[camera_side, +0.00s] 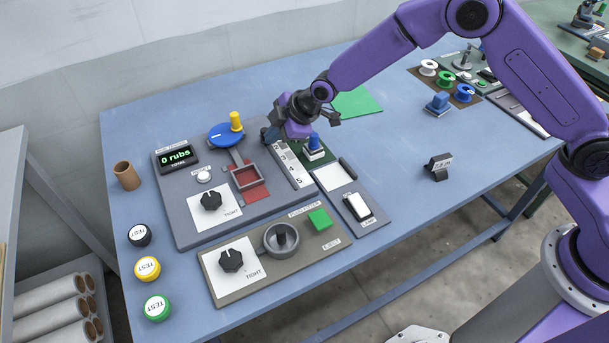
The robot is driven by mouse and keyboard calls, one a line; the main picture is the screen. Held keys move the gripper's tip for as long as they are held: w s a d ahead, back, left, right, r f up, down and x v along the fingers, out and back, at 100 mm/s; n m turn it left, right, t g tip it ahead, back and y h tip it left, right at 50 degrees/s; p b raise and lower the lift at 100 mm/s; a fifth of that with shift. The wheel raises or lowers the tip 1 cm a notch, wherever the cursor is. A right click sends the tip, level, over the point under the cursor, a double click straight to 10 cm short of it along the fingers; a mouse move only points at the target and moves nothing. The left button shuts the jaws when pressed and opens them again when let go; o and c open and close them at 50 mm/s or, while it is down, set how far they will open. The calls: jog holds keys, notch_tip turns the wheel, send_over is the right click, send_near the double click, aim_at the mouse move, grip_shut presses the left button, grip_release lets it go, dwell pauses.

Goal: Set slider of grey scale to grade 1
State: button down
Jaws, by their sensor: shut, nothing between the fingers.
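The grey scale (293,167) is a white strip with grey patches and printed numbers, on the right part of the grey rubbing machine's plate. The numbers 3, 4 and 5 show at its near part. My gripper (270,137) is low over the far end of the scale, with its fingers shut. The far end, where the low grades lie, is covered by my gripper. I cannot make out the slider or tell whether my fingers touch it.
A blue-handled block (314,145) stands close right of the scale. A blue disc with a yellow knob (236,122) and a red-based frame (247,177) are to the left. A lamp panel (357,206) lies at near right. The table's right middle is mostly clear.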

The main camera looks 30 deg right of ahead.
jog(key=shift+w, duration=1.05)
jog(key=shift+s, duration=1.8)
jog(key=v, duration=1)
jog(key=shift+s, duration=0.35)
